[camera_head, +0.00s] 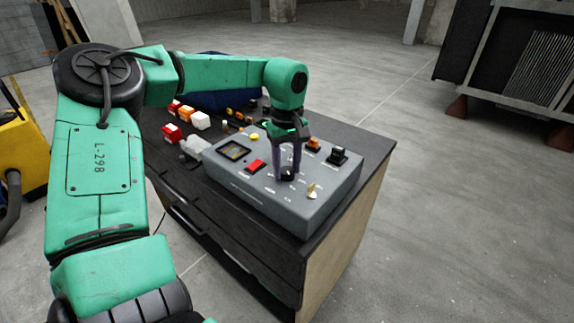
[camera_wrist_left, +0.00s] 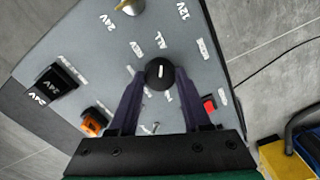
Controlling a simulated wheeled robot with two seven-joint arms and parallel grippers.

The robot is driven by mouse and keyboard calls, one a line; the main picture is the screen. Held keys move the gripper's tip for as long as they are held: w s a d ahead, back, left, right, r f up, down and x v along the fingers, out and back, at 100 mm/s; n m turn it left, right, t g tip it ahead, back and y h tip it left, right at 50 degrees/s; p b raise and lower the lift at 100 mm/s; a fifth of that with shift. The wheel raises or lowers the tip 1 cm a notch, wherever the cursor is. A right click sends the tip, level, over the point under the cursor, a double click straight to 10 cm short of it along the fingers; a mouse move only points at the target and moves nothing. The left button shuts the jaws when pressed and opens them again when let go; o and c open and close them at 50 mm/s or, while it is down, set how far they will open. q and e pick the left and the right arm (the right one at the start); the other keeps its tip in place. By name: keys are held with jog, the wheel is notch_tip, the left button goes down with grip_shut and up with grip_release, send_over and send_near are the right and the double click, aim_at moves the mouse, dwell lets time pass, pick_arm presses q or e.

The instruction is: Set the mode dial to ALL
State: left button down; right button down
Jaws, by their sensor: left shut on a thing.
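The mode dial (camera_wrist_left: 160,72) is a round black knob with a short white pointer line, on the grey control box (camera_head: 300,219). My left gripper (camera_head: 287,175) points down over the box top. Its two dark fingers are shut on the dial, one on each side. In the head view the fingers mostly hide the dial. My right gripper is in neither view.
The box sits on a dark-topped cabinet (camera_head: 375,148). Around the dial are a red button (camera_head: 255,165), a brass key switch (camera_head: 312,191), a black switch (camera_head: 338,156) and an orange switch (camera_head: 313,144). Several red, white and yellow blocks lie behind the box.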

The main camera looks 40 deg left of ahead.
aim_at(287, 170)
pick_arm(q)
jog(key=shift+w+r, duration=0.1)
jog(key=shift+r, duration=0.05)
jog(key=shift+c, duration=1.8)
grip_release()
notch_tip(287, 170, up, 14)
jog(key=shift+r, duration=0.2)
